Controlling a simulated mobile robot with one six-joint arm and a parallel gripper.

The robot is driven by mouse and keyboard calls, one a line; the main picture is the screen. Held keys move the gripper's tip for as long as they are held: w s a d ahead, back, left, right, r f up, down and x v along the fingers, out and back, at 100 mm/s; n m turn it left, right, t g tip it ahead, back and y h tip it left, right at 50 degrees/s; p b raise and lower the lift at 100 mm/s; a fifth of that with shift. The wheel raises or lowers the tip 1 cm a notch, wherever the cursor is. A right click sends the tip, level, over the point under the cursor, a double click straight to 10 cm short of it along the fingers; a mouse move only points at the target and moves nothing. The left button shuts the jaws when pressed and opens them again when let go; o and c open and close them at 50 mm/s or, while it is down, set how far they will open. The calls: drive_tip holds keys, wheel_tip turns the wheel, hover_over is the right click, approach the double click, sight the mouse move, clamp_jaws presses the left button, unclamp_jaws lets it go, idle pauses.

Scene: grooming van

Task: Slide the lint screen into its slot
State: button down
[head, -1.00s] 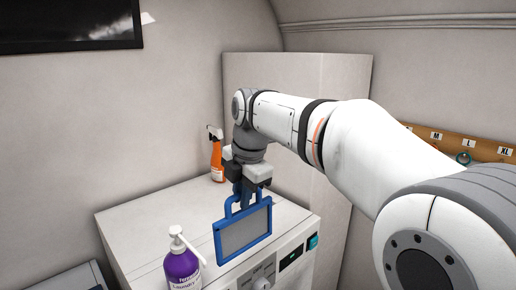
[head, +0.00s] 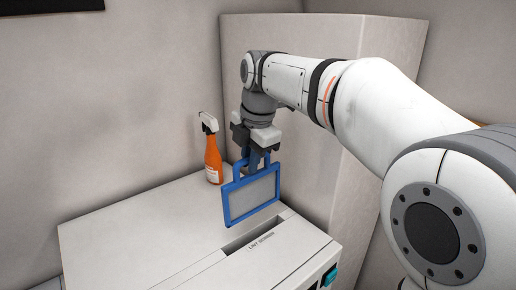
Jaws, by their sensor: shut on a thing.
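The lint screen (head: 252,197) is a grey mesh panel in a blue frame with a blue loop handle on top. My gripper (head: 256,153) points down and is shut on the handle. The screen hangs roughly upright, slightly turned, above the top of the white machine (head: 150,235). The slot (head: 253,236) is a dark narrow opening in the machine's top near its front edge, beside a "LINT SCREEN" label. The screen's lower edge appears above and a little behind the slot. The exact gap between them is hard to judge.
An orange spray bottle (head: 212,158) stands at the back of the machine top, left of my gripper. A tall pale cabinet (head: 320,60) rises close behind my arm. The left part of the machine top is clear. A teal button (head: 330,276) shows on the front.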

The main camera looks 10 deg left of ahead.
sight(252, 213)
drive_tip(key=shift+w+d+f, duration=0.1)
drive_tip(key=shift+w+f, duration=0.05)
drive_tip(key=shift+w, duration=0.05)
drive_tip(key=shift+b+x, duration=0.95)
drive_tip(key=shift+x, duration=0.05)
drive_tip(key=shift+s+d+f+b, duration=0.1)
drive_tip(key=shift+f+b, duration=0.55)
drive_tip(key=shift+f, duration=0.1)
drive_tip(key=shift+s+d+f+b, duration=0.1)
drive_tip(key=shift+s+f+b, duration=0.05)
drive_tip(key=shift+f+b, duration=0.55)
drive_tip(key=shift+s+d+f+b+x, duration=0.1)
drive_tip(key=shift+s+d+b+x, duration=0.2)
drive_tip(key=shift+b+x, duration=1.25)
drive_tip(key=shift+s+d+f+b+x, duration=0.1)
drive_tip(key=shift+s+d+b+x, duration=0.15)
drive_tip(key=shift+b+x, duration=1.25)
drive_tip(key=shift+s+d+f+b+x, duration=0.2)
drive_tip(key=shift+b+x, duration=0.6)
drive_tip(key=shift+x, duration=1.45)
drive_tip(key=shift+r, duration=0.15)
drive_tip(key=c, duration=1.3)
unclamp_jaws()
drive_tip(key=shift+c, duration=0.2)
drive_tip(key=shift+d, duration=0.1)
